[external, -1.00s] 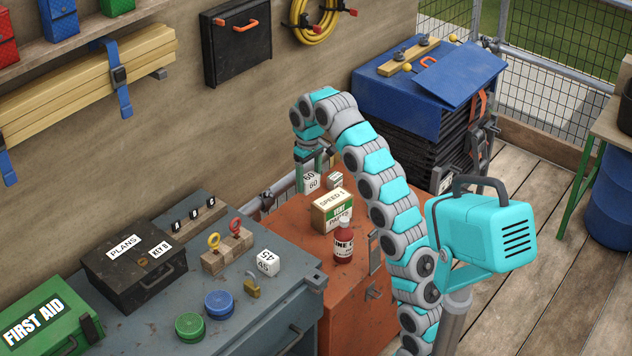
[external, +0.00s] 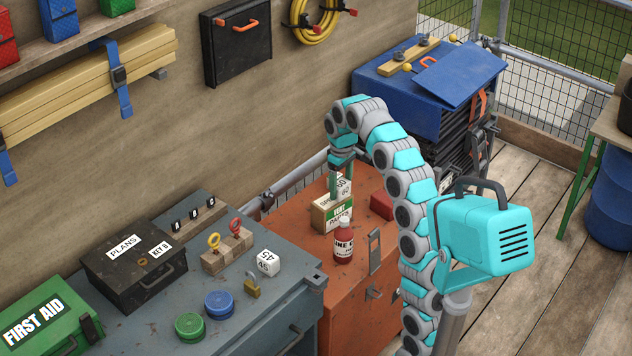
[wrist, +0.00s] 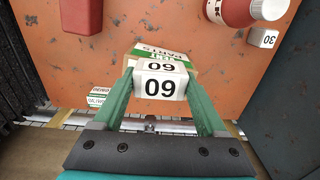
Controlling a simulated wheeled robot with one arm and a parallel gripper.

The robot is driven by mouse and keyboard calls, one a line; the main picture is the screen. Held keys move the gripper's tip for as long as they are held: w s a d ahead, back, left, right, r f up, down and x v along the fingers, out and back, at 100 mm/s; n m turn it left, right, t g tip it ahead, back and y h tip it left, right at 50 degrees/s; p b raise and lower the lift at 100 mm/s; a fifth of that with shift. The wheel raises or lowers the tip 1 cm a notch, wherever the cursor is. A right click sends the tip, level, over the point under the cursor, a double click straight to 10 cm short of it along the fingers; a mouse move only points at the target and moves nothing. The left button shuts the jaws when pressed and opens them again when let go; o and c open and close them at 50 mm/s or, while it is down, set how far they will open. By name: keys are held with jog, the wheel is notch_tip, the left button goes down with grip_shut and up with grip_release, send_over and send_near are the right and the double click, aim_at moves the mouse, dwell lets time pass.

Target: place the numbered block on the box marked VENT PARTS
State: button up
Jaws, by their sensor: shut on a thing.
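My gripper (external: 341,178) is shut on the numbered block (external: 344,188), a white block marked 60. In the wrist view the block (wrist: 160,84) sits between the two green fingers, with 60 on two faces. The VENT PARTS box (external: 331,218), tan with a green and white label, stands on the orange cabinet top. In the wrist view the box (wrist: 181,54) shows just beyond the block, its lettering upside down and partly covered. The block is over the box's top in the external view; I cannot tell whether they touch.
A red and white bottle (external: 344,243) stands in front of the box. A red block (external: 381,206) lies to its right. The grey bench (external: 250,318) is at left.

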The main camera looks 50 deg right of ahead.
aim_at(340, 184)
jog(key=shift+f, duration=1.1)
jog(key=shift+f, duration=0.1)
jog(key=shift+f, duration=0.1)
jog(key=o, duration=1.3)
jog(key=shift+r+p, duration=0.35)
jog(key=shift+r, duration=3.6)
jog(key=shift+a, duration=0.1)
